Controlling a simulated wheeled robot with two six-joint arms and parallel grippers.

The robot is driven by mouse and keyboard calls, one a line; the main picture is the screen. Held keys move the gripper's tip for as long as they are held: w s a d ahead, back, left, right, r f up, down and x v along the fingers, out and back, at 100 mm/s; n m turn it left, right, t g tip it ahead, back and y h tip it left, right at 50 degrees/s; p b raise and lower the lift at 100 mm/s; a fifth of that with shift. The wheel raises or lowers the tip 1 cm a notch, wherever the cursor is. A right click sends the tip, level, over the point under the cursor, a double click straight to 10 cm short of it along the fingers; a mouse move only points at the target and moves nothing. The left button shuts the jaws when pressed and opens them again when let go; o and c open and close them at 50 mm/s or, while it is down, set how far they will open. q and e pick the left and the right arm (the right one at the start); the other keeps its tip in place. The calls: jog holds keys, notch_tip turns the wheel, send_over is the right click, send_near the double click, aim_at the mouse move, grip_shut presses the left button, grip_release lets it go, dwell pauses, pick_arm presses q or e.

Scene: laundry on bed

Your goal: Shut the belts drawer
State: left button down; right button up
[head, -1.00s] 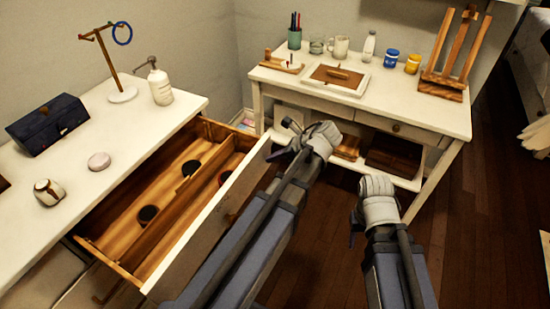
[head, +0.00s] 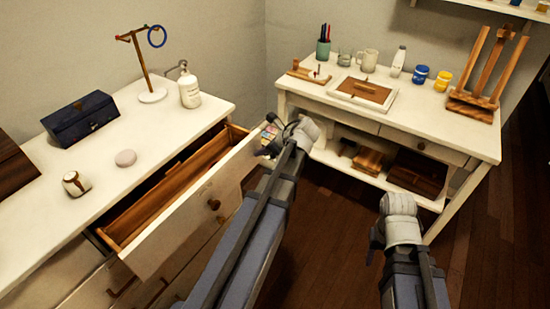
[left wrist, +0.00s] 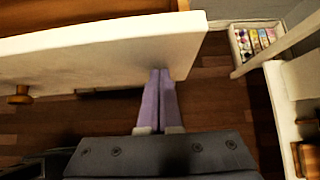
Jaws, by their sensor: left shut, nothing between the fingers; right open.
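The belts drawer is the white-fronted top drawer (head: 190,215) of the dresser at left. It stands partly open, with part of its wooden inside showing. No belts can be seen inside it now. My left gripper (head: 270,136) is at the right end of the drawer front. In the left wrist view its fingers (left wrist: 160,98) are together and empty, with their tips at the lower edge of the drawer front (left wrist: 110,50), seemingly against it. My right gripper (head: 375,243) is open and apart from the drawer, low at right; its fingers are mostly hidden.
The dresser top (head: 150,130) holds a dark blue box (head: 80,118), a pump bottle (head: 189,90) and a ring stand (head: 142,70). A white desk (head: 430,118) stands right of the drawer. A box of small coloured items (left wrist: 258,42) lies in the gap between. Open floor lies in front.

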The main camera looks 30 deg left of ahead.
aim_at(225, 136)
pick_arm(q)
jog(key=a, duration=1)
jog(key=w+a, duration=0.1)
jog(key=a, duration=0.3)
jog(key=shift+w+a, duration=0.1)
jog(key=shift+a, duration=0.5)
jog(key=shift+a+r, duration=0.1)
jog(key=shift+d, duration=0.35)
jog(key=d, duration=0.2)
jog(key=shift+s+d, duration=0.2)
jog(key=shift+d, duration=0.2)
jog(key=p+v, duration=0.3)
jog(key=v, duration=0.1)
jog(key=p+v, duration=0.3)
jog(key=v, duration=0.2)
jog(key=shift+d, duration=0.35)
jog(key=shift+d+r+p, duration=0.2)
jog(key=shift+d+p, duration=0.25)
jog(key=shift+p, duration=0.1)
jog(key=shift+d, duration=0.1)
